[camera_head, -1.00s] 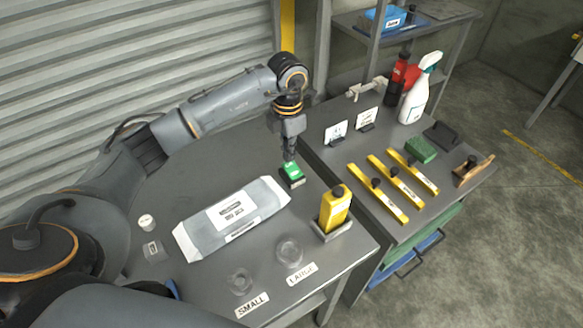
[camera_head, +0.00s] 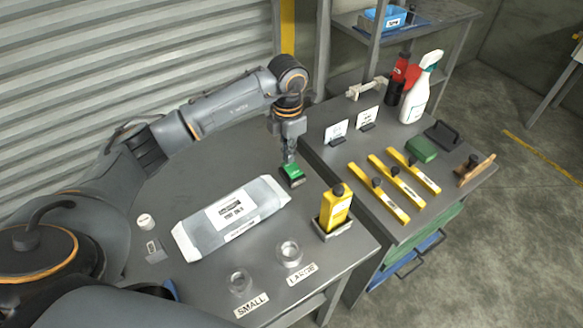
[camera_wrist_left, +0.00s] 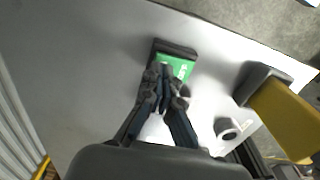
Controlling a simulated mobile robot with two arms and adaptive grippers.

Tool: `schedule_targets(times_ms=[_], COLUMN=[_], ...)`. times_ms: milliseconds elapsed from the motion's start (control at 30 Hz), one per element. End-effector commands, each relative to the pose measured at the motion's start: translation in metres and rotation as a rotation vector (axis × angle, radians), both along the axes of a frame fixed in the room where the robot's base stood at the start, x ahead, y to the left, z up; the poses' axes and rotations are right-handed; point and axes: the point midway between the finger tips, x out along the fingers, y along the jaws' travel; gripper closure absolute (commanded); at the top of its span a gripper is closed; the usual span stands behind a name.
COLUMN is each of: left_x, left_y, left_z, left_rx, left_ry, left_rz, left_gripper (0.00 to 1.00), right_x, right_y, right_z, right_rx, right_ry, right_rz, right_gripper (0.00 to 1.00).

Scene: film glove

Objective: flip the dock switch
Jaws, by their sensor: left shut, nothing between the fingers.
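The dock switch is a small green rocker in a dark housing (camera_head: 292,175) on the grey table, near its back right edge. My left gripper (camera_head: 289,158) is shut and empty, pointing down, with its fingertips at the switch's far side in the head view. In the left wrist view, the shut fingertips (camera_wrist_left: 165,75) overlap the near edge of the green switch (camera_wrist_left: 178,66). I cannot tell whether they touch it. My right gripper is not in view.
A long grey packet (camera_head: 230,217) lies left of the switch. Two clear round pieces (camera_head: 289,252) sit near the front, by labels. A second table holds yellow clamp-like bars (camera_head: 378,194) and a spray bottle (camera_head: 417,92).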

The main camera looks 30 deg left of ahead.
Motion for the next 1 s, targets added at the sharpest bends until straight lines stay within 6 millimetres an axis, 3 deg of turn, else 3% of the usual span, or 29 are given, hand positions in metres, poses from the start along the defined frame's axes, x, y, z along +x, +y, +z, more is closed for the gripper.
schedule_targets(times_ms=[1000], left_x=[0.0], left_y=[0.0], left_z=[-0.011], left_rx=[0.0], left_ry=[0.0], left_rz=[0.0], left_gripper=[1.0], right_x=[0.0], right_y=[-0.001], right_z=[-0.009], right_rx=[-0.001], right_ry=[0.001], right_rz=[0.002], right_gripper=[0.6])
